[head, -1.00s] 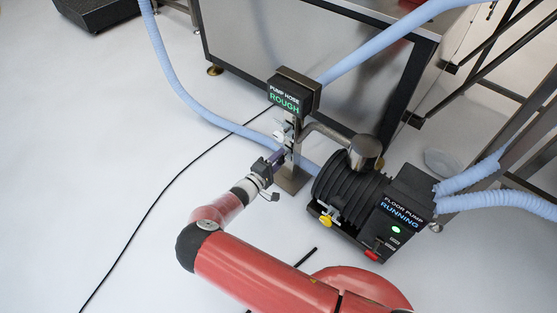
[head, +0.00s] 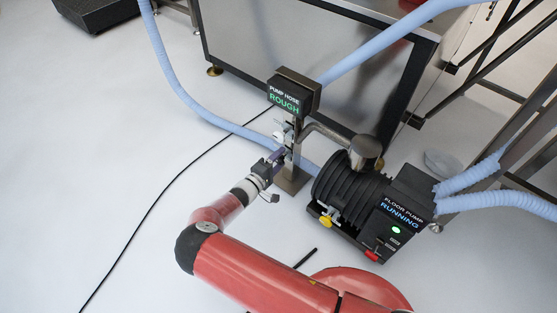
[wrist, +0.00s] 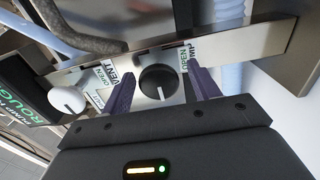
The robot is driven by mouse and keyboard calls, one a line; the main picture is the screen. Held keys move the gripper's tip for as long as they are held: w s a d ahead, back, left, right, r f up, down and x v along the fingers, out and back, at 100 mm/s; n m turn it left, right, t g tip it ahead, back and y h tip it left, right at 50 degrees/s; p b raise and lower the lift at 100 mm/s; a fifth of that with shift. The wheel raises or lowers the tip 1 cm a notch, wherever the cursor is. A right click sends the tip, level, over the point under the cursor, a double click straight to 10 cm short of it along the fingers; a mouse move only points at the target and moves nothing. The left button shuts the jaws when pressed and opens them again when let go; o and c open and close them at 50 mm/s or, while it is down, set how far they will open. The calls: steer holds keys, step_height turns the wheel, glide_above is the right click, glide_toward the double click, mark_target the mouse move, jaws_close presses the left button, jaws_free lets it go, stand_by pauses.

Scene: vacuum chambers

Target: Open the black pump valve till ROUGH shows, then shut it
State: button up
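The black pump valve knob (wrist: 158,82) sits on a metal plate in the wrist view, its white pointer line toward the bottom of the picture. OPEN and PUMP labels are beside it at the right. My gripper (wrist: 160,80) is open, its two purple fingers on either side of the knob with gaps showing. In the head view my gripper (head: 277,158) is at the valve post, and the knob is too small to make out there. The display (head: 285,101) on the post reads PUMP HOSE, ROUGH in green; it also shows in the wrist view (wrist: 20,98).
A white knob (wrist: 68,100) with a VENT label is left of the black knob. The floor pump (head: 350,190), reading RUNNING with a green light, stands right of the post. Blue hoses (head: 175,80) and a steel cabinet (head: 260,45) are behind.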

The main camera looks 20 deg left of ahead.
steer(key=shift+a, duration=0.1)
steer(key=v, duration=0.7)
steer(key=shift+s, duration=0.45)
steer(key=shift+p, duration=0.3)
